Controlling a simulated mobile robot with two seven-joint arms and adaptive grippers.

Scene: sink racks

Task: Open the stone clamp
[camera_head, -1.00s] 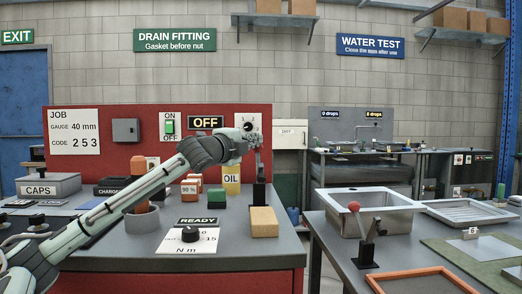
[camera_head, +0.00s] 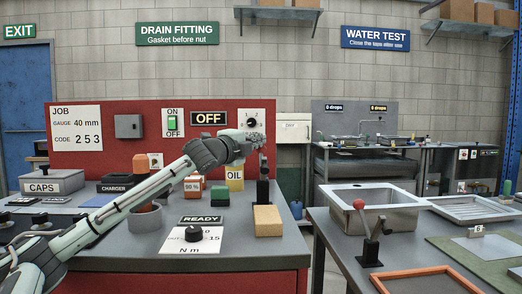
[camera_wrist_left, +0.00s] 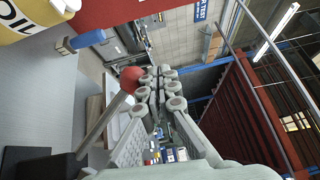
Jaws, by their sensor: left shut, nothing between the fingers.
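A lever clamp stands on the red-backed bench, with its black base (camera_head: 263,193) behind a tan block (camera_head: 267,220). In the left wrist view the clamp shows a grey lever (camera_wrist_left: 103,127) with a red ball knob (camera_wrist_left: 131,79). My left gripper (camera_head: 258,142) is at the top of this lever and hides the knob in the head view. In the wrist view its fingers (camera_wrist_left: 155,84) are shut and empty, right beside the knob; I cannot tell whether they touch it. A second red-knobbed lever (camera_head: 366,225) stands on the right bench. My right gripper is not in view.
A yellow OIL container (camera_head: 235,180), orange blocks (camera_head: 193,188) and a black torque knob (camera_head: 192,233) share the left bench. A sink basin (camera_head: 370,208) and an orange-framed tray (camera_head: 425,281) are on the right bench. A gap separates the benches.

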